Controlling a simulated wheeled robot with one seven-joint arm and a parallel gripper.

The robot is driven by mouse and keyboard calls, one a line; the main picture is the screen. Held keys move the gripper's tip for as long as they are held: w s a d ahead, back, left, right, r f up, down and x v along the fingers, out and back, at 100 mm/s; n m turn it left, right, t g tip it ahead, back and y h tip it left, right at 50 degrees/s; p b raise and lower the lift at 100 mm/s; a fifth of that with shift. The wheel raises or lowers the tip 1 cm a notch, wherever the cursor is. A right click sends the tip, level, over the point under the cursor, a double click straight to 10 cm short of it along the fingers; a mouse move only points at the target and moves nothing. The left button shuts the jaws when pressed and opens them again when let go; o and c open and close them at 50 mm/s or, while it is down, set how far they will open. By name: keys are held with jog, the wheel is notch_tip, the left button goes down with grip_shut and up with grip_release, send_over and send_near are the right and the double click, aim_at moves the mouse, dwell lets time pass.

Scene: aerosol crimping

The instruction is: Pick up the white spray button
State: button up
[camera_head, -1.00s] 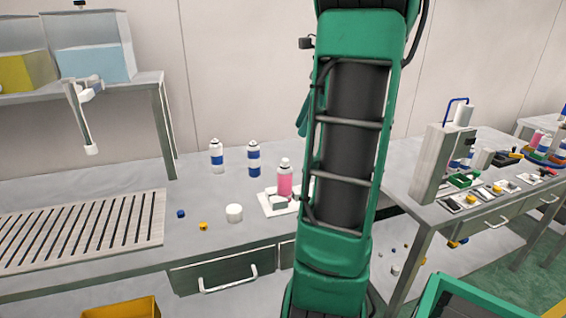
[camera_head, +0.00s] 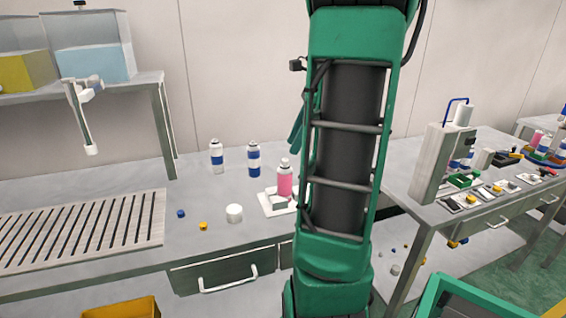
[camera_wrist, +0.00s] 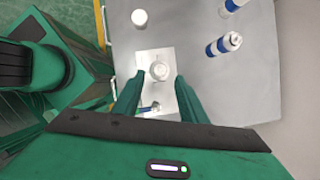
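A short white cylinder (camera_head: 234,213) stands on the table left of the pink can; it shows at the top of the wrist view (camera_wrist: 139,17). I cannot tell whether it is the white spray button. The pink can (camera_head: 285,186) with a white top stands upright on a white plate (camera_head: 268,207). A small white piece (camera_head: 279,203) sits at its front. My gripper (camera_wrist: 158,77) is open and empty, its two green fingers spread above the plate, with a round white top (camera_wrist: 160,70) between the tips in the picture. The head view mostly hides my gripper behind my arm.
Two white-and-blue cans (camera_head: 217,157) (camera_head: 254,159) stand behind the plate. A small blue piece (camera_head: 181,213) and a yellow piece (camera_head: 203,226) lie to the left. A slotted rack (camera_head: 85,230) is farther left. A machine (camera_head: 437,160) stands on the right table.

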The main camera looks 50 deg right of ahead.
aim_at(285, 159)
jog(key=shift+x, duration=2.35)
jog(key=shift+a, duration=0.1)
grip_shut()
